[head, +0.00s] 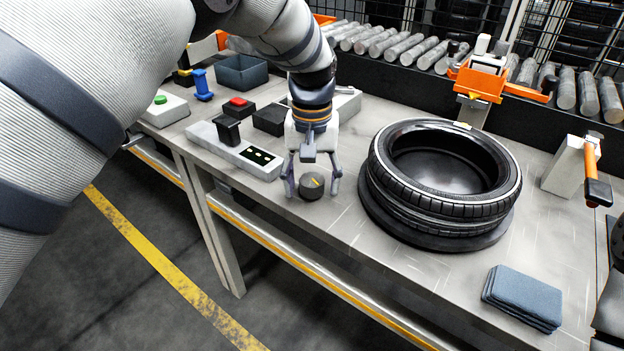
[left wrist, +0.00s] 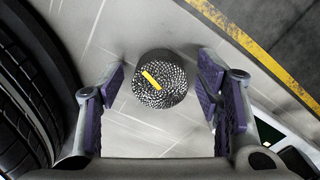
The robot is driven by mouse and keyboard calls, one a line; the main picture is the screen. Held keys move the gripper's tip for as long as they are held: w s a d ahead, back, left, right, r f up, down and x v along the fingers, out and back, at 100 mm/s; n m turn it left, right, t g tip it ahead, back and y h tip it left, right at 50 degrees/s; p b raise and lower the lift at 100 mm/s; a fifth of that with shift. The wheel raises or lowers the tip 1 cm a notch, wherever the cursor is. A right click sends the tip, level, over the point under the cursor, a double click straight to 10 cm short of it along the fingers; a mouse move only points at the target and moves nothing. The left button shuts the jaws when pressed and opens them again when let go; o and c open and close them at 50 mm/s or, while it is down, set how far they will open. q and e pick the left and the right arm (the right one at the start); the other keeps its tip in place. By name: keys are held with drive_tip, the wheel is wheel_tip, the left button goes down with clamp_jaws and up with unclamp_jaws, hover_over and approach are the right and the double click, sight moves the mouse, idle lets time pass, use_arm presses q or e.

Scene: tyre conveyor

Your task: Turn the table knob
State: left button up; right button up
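The table knob (head: 312,186) is a dark round knob with a yellow mark, near the table's front edge. In the left wrist view the knob (left wrist: 159,79) shows its knurled top and a slanted yellow bar. My left gripper (head: 311,188) points down over the knob, with one finger on each side of it. In the left wrist view the left gripper (left wrist: 158,95) is open, with visible gaps between its purple pads and the knob. My right gripper is not in view; only a dark and grey part shows at the right edge of the head view.
A tyre (head: 445,170) lies on a dark round base right of the knob. A switch panel (head: 236,148) is to the left. A folded blue cloth (head: 522,298) lies at the front right. An orange-handled lever (head: 592,170) stands at the far right. Rollers (head: 400,47) run behind.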

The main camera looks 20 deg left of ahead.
sight(312, 180)
use_arm(q)
wheel_tip(312, 180, up, 12)
idle(0.5)
